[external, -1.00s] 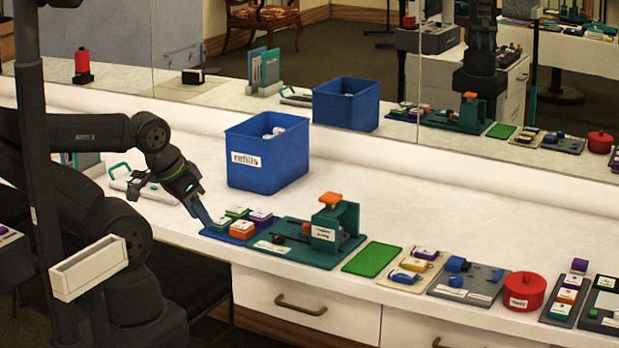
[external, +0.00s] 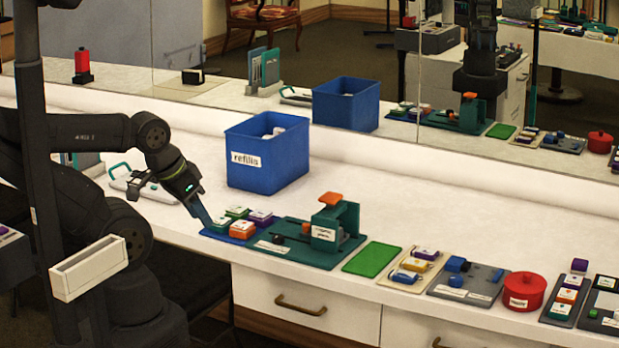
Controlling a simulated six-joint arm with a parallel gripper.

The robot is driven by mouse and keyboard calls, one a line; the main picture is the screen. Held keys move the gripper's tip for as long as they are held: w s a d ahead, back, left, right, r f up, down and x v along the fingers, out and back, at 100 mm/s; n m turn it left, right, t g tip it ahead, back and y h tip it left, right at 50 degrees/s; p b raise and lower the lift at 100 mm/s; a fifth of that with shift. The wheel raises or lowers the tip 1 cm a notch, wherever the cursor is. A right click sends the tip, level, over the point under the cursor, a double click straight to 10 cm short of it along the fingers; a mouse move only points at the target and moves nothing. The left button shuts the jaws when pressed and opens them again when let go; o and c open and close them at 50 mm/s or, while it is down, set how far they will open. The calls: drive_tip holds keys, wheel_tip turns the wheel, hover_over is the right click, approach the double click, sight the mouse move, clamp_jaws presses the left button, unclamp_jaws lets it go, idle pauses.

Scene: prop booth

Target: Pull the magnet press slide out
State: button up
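The magnet press (external: 347,222) is a teal block with an orange top and a white label, standing on a flat teal base (external: 312,257) near the counter's front edge. A small dark knob (external: 279,239) shows on the left part of the base, beside a white label strip; I cannot tell whether it belongs to the slide. My gripper (external: 207,222) points down at the left edge of the blue tray, left of the press and apart from it. Its fingers show edge-on as one blue-grey shape, so their opening is hidden.
A blue tray (external: 211,235) with several coloured pieces lies between my gripper and the press. A blue "refills" bin (external: 262,175) stands behind. A green mat (external: 372,259), trays of parts and a red pot (external: 524,291) lie to the right. A mirror lines the back.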

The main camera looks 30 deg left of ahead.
drive_tip(key=shift+o, duration=0.4)
drive_tip(key=w+d+r+n+g+h, duration=0.3)
drive_tip(key=w+d+r+n, duration=0.7)
drive_tip(key=w+d+r, duration=0.5)
drive_tip(key=w+a+f+n+y, duration=0.1)
drive_tip(key=w+a+f+n, duration=0.25)
drive_tip(key=w, duration=0.45)
drive_tip(key=w+a+f+n+y, duration=0.2)
drive_tip(key=w+n, duration=0.3)
drive_tip(key=w, duration=0.2)
drive_tip(key=w+a+f+n+g+y, duration=0.2)
drive_tip(key=w+a+f+n, duration=0.8)
drive_tip(key=w, duration=0.3)
drive_tip(key=f, duration=1.2)
drive_tip(key=d+f, duration=0.1)
drive_tip(key=f, duration=0.5)
drive_tip(key=shift+s+f, duration=0.2)
drive_tip(key=shift+s, duration=0.15)
drive_tip(key=shift+c, duration=0.4)
